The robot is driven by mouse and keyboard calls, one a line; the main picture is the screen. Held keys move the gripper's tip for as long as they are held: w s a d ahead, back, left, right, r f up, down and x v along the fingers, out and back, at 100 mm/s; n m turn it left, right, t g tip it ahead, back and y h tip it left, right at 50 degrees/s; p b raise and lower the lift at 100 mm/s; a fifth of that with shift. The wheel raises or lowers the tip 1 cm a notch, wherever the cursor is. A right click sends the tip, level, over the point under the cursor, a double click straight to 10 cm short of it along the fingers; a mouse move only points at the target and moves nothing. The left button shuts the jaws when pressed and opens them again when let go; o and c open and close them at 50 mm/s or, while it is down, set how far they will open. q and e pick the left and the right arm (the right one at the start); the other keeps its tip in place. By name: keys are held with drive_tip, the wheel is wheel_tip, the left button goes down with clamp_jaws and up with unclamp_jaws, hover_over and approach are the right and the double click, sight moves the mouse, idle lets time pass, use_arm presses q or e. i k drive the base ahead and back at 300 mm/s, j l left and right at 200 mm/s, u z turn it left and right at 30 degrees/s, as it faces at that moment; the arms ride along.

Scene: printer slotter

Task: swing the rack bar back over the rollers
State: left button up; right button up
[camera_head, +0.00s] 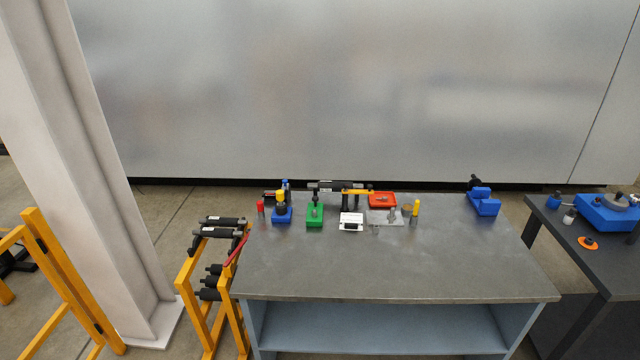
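A yellow rack (187,290) stands on the floor against the left side of the workbench. Black rollers lie on it: two at the top (219,229) and several lower down (211,287). A thin red bar (236,251) shows at the rack's right side, beside the bench's left edge, slanting up to the right. It appears to be the rack bar; it is not across the top rollers. How it joins the rack is too small to tell. Neither of my grippers is in view.
The grey workbench (390,267) has a clear front half. Along its back stand a blue holder (282,215), a green holder (315,216), a red tray (383,200) and a blue vise-like block (484,203). A white column (95,150) and a yellow barrier (65,280) stand left of the rack.

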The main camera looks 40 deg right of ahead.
sight(244, 241)
drive_tip(key=i+j+z, duration=0.4)
drive_tip(key=i+j, duration=1.15)
